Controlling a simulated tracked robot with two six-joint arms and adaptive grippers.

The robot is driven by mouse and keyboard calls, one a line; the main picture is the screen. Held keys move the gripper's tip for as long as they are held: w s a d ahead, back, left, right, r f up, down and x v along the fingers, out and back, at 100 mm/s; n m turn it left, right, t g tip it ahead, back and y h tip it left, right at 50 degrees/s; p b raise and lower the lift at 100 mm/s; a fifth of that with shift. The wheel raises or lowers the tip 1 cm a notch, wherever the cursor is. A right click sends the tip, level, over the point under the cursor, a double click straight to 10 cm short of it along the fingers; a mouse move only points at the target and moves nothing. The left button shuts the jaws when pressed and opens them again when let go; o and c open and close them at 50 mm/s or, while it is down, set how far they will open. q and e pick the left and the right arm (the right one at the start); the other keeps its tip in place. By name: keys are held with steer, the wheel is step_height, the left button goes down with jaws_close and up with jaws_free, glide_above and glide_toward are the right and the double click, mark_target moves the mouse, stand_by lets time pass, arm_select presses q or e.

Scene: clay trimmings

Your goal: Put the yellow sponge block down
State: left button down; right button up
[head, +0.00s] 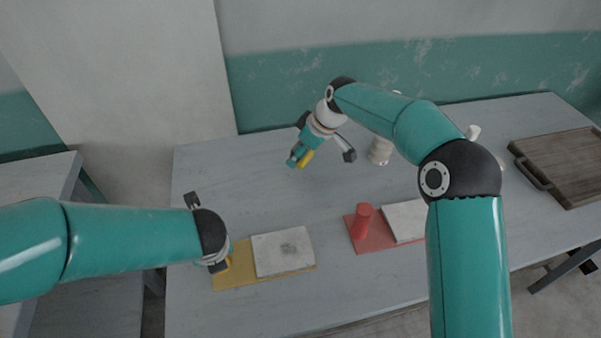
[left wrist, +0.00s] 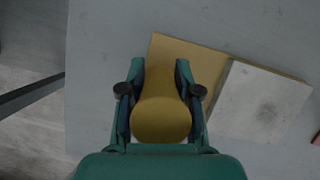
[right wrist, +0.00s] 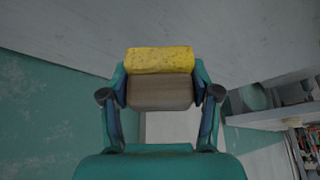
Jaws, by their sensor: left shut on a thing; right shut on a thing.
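The yellow sponge block (head: 307,158) is held by my right gripper (head: 299,160) over the back left of the table. In the right wrist view the yellow sponge block (right wrist: 160,60) sticks out past the fingertips, with a grey-brown face between the fingers of my right gripper (right wrist: 160,92). Whether it touches the table is not clear. My left gripper (left wrist: 158,85) is shut on a rounded yellow piece (left wrist: 160,112) at the left end of the yellow mat (head: 240,282). In the head view this piece is mostly hidden by my left gripper (head: 220,266).
A pale slab (head: 282,252) lies on the yellow mat. A red cylinder (head: 362,221) and another pale slab (head: 404,219) are on a red mat (head: 366,244). A white cylinder (head: 379,152) stands right of my right gripper. A wooden board (head: 565,160) lies far right. The back left table is clear.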

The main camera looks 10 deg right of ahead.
mark_target(297, 176)
steer(key=shift+f, duration=3.35)
steer(key=shift+f, duration=0.1)
steer(key=o, duration=1.5)
steer(key=shift+o, duration=0.2)
steer(key=v, duration=1.2)
